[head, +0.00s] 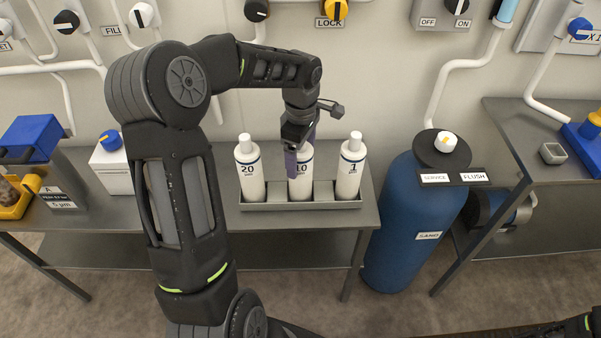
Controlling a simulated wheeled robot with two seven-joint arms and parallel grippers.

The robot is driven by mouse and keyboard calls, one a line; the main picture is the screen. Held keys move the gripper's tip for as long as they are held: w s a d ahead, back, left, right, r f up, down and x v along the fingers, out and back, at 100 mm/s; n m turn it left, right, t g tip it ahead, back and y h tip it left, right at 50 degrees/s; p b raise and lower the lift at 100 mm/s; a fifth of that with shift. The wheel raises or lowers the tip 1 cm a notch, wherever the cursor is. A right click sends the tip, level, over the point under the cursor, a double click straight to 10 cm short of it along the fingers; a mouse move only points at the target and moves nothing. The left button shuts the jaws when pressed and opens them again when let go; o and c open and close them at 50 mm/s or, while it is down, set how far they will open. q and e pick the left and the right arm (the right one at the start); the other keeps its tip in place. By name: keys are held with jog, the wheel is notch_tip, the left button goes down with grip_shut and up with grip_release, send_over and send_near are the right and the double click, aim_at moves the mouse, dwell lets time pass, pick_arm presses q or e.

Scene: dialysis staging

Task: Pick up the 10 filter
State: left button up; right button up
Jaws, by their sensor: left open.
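The 10 filter (301,184) is a white bottle-like cartridge standing upright in a grey tray (300,206), between the 20 filter (249,172) on its left and the 1 filter (349,170) on its right. My left gripper (300,158) is over the 10 filter, with its fingers pointing down around the upper part and hiding its cap and part of its label. The fingers are open; whether they touch the filter cannot be told. Only a small part of my right arm shows at the bottom right corner; its gripper is out of view.
The tray stands at the front of a grey metal table (306,260). A blue tank (407,230) stands to the right. A white box with a blue knob (111,165) and a blue device are on the left. Wall pipes and valves run behind.

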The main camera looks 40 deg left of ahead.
pick_arm(q)
jog(key=shift+c, duration=0.5)
grip_shut()
dwell(0.6)
